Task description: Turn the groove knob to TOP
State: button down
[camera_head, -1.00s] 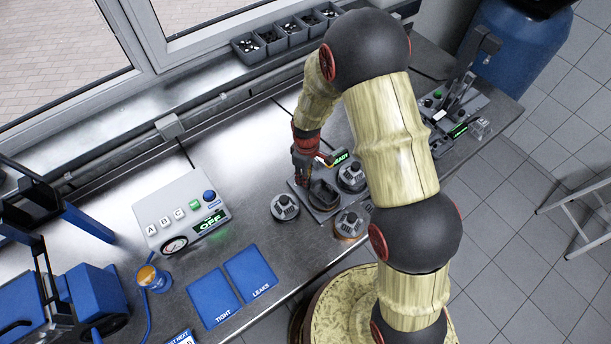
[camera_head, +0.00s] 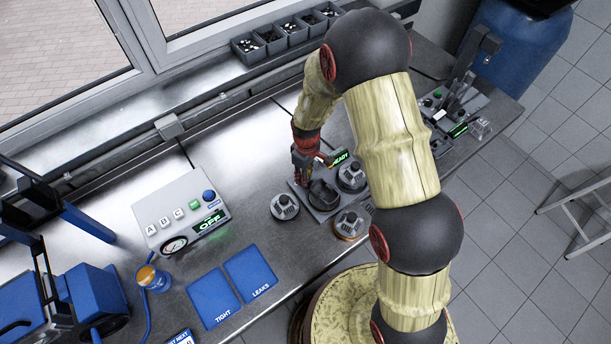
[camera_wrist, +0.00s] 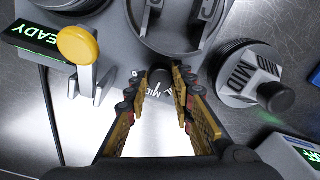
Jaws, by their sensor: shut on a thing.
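The groove knob (camera_wrist: 159,76) is a small dark knob on the grey fixture (camera_wrist: 122,40) in the wrist view. Dial letters show beneath it; MID is readable, the others are partly covered. My gripper (camera_wrist: 160,90) has its two yellow-and-black fingers on either side of the knob and is shut on it. Which mark the knob points at cannot be told. In the head view my gripper (camera_head: 304,172) is at the left back of the fixture, and the knob is hidden.
A yellow-capped lever (camera_wrist: 78,45) and a green READY display (camera_wrist: 40,38) stand close on the left in the wrist view. A piston marked MID (camera_wrist: 250,75) is on the right. Several pistons surround the fixture; a grey control box (camera_head: 180,212) stands left.

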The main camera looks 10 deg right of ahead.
jog(key=shift+m, duration=0.3)
jog(key=m+b, duration=0.1)
jog(key=m, duration=0.3)
jog(key=shift+m, duration=0.4)
jog(key=m, duration=0.4)
jog(key=shift+m, duration=0.4)
jog(key=c, duration=1.5)
grip_release()
jog(key=shift+c, duration=0.2)
jog(key=shift+o, duration=0.2)
jog(key=shift+r, duration=0.1)
notch_tip(320, 180, up, 12)
jog(key=shift+d, duration=0.15)
